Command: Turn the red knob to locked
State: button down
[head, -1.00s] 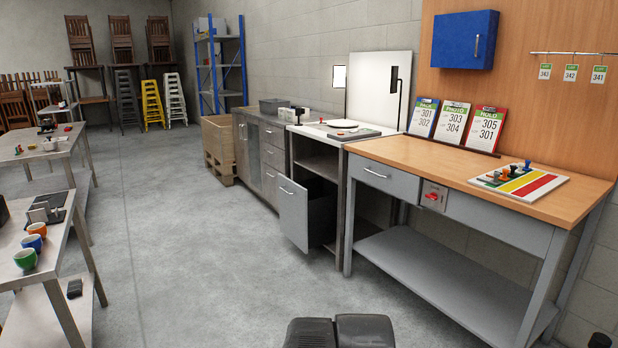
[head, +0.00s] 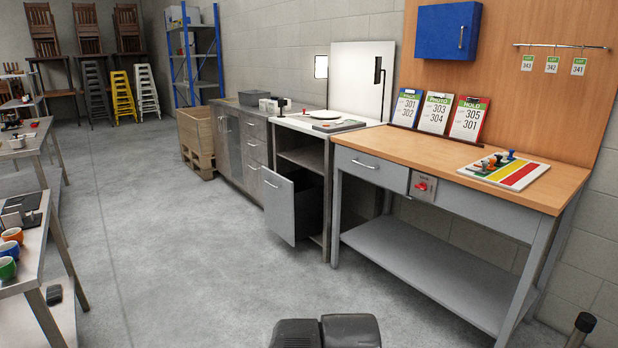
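The red knob (head: 422,186) sits on a small grey plate (head: 421,193) on the front of the wood-topped workbench (head: 460,160), between two grey drawer fronts. The knob is small in this view, and I cannot read the marks on its plate or tell its exact setting. My gripper is not in view. A dark part at the bottom middle of the head view appears to be mine, and it is well apart from the bench.
A tall drawer (head: 291,208) stands pulled out left of the workbench. A low shelf (head: 425,262) spans under the bench. A table with cups (head: 20,285) stands at the left. A dark post (head: 580,328) rises at lower right. The grey floor (head: 180,240) between is clear.

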aim_at(422, 187)
jog(key=i+l+z, duration=0.1)
jog(key=i, duration=0.75)
jog(key=i+l+z, duration=0.1)
jog(key=i+l, duration=0.15)
jog(key=i, duration=0.6)
